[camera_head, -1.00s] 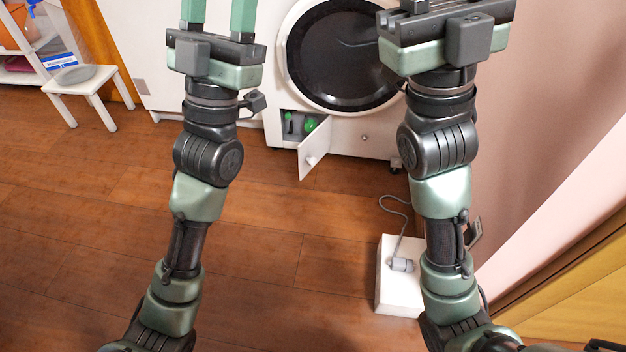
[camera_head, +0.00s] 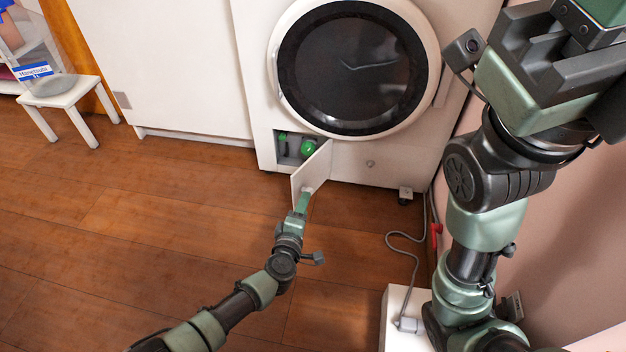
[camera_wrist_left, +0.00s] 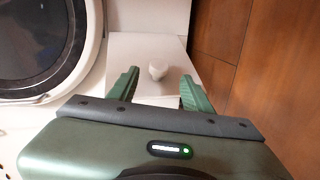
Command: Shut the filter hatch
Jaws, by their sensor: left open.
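The filter hatch (camera_head: 312,172) is a small white door at the bottom of the white washing machine (camera_head: 400,150). It stands open, swung outward, with the filter recess (camera_head: 290,147) and its green parts showing to its left. My left gripper (camera_head: 304,198) is low in front of the hatch's outer face. In the left wrist view its fingers (camera_wrist_left: 160,88) are open, one on either side of the hatch's pale round knob (camera_wrist_left: 158,70); I cannot tell whether they touch it. My right gripper (camera_head: 570,50) is raised at the upper right, its fingertips out of frame.
A white block with a grey cable (camera_head: 397,310) lies on the floor at the lower right, near the pink wall. A small white stool (camera_head: 62,92) stands at the left. The wooden floor (camera_head: 150,230) between is clear.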

